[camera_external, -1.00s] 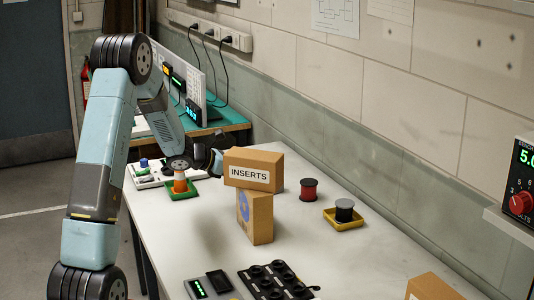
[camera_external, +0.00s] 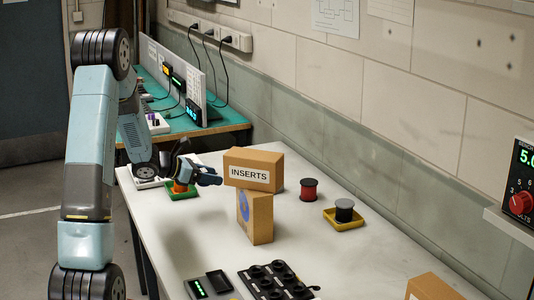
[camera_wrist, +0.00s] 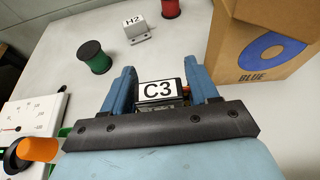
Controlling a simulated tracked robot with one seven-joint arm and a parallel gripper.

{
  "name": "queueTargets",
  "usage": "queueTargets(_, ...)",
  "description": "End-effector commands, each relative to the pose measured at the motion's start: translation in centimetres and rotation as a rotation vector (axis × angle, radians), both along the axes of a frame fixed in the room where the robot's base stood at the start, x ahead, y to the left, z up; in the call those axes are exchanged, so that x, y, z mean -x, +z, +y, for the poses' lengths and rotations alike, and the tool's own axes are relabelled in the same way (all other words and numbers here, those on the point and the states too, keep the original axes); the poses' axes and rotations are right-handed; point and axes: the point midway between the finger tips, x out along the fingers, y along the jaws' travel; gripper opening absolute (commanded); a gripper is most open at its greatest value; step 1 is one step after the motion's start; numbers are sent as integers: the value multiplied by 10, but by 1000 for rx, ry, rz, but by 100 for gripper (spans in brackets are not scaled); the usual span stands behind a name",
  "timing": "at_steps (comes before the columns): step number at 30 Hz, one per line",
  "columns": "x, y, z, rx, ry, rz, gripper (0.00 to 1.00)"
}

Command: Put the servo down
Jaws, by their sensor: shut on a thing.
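The servo (camera_wrist: 158,92), a dark block with a white C3 label, sits between the blue fingers of my gripper (camera_wrist: 160,78) in the wrist view. My gripper is shut on it. In the external view my gripper (camera_external: 212,177) hangs over the table, left of the INSERTS box and beside the green tray (camera_external: 186,194). The servo is too small to make out clearly there. The wrist view does not show whether its underside touches anything. A grey block labelled H2 (camera_wrist: 138,31) stands further out on the table.
The INSERTS box (camera_external: 250,170) rests on an upright box marked BLUE (camera_external: 257,216), close right of my gripper. An orange spool (camera_wrist: 38,149), green spool (camera_wrist: 93,58) and red spool (camera_external: 309,190) stand around. A black holder (camera_external: 277,281) lies in front. The table's left middle is clear.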

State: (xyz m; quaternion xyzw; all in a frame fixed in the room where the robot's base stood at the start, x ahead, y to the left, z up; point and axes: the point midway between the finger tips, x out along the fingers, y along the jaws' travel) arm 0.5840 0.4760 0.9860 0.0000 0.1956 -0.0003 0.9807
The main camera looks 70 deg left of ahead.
Motion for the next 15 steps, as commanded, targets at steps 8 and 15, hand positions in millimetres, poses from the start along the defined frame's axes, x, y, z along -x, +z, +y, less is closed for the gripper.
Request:
queueTargets(8, -32, -36, 26, 3, -1, 1, 29)
queueTargets(15, -48, -59, 39, 0, 0, 0, 29)
